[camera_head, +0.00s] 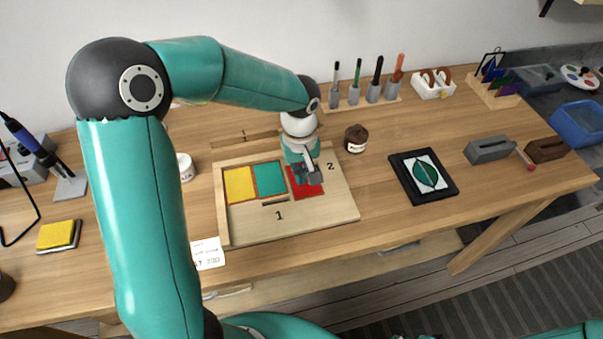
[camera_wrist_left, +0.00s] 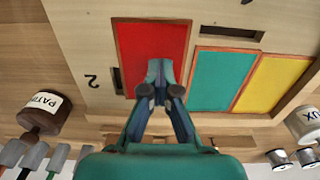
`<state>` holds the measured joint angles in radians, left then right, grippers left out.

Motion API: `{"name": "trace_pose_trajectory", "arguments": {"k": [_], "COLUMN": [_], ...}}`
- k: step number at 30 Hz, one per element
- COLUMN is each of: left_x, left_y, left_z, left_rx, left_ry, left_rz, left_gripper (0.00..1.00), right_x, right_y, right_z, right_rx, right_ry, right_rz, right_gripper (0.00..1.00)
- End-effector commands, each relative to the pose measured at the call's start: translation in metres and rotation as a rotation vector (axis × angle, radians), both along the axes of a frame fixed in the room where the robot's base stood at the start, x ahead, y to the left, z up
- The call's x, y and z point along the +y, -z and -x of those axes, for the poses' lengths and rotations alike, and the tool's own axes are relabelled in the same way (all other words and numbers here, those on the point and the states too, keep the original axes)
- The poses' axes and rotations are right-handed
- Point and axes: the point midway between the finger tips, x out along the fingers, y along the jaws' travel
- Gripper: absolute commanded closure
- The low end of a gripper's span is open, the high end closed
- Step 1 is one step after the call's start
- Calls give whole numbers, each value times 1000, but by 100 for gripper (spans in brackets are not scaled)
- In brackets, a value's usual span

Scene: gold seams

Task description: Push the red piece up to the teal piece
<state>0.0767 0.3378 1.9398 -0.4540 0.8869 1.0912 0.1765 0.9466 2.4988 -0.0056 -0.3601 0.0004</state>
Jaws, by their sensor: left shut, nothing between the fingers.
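The red piece (camera_head: 305,189) lies flat on the wooden board (camera_head: 330,222), to the right of the teal piece (camera_head: 270,179). In the left wrist view the red piece (camera_wrist_left: 135,50) sits beside the teal piece (camera_wrist_left: 225,78), with a thin pale strip between their edges. A yellow piece (camera_head: 239,185) lies on the teal piece's other side. My right gripper is out of view.
The board has slots and the marks 1 and 2. A brown jar (camera_head: 356,139) stands behind it, a white jar (camera_head: 185,167) to its left. A black-framed leaf panel (camera_head: 424,177) lies to the right. A tool rack (camera_head: 361,104) stands at the back.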

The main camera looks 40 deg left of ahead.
Motion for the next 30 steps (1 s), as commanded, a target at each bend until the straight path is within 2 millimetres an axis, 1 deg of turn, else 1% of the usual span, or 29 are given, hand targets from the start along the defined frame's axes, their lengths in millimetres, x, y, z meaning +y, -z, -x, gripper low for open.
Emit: {"name": "trace_pose_trajectory", "arguments": {"k": [1, 12, 20, 21, 23, 27, 30], "left_x": [2, 20, 21, 21, 21, 21, 21], "left_y": [4, 4, 4, 4, 4, 4, 4], "left_z": [1, -5, -5, -5, -5, -5, -5], "left_rx": [8, 9, 9, 9, 9, 9, 8], "left_ry": [1, 6, 7, 7, 7, 7, 7], "left_rz": [-1, -2, -3, -3, -3, -3, -3], "left_gripper": [100, 100, 100, 99, 89, 65, 65], "right_x": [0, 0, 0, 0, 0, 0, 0], "right_y": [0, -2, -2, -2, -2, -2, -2], "right_z": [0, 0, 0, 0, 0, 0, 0], "right_rx": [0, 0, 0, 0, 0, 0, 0], "right_ry": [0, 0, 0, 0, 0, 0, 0], "right_rz": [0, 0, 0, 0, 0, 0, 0], "right_gripper": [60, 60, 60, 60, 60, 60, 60]}}
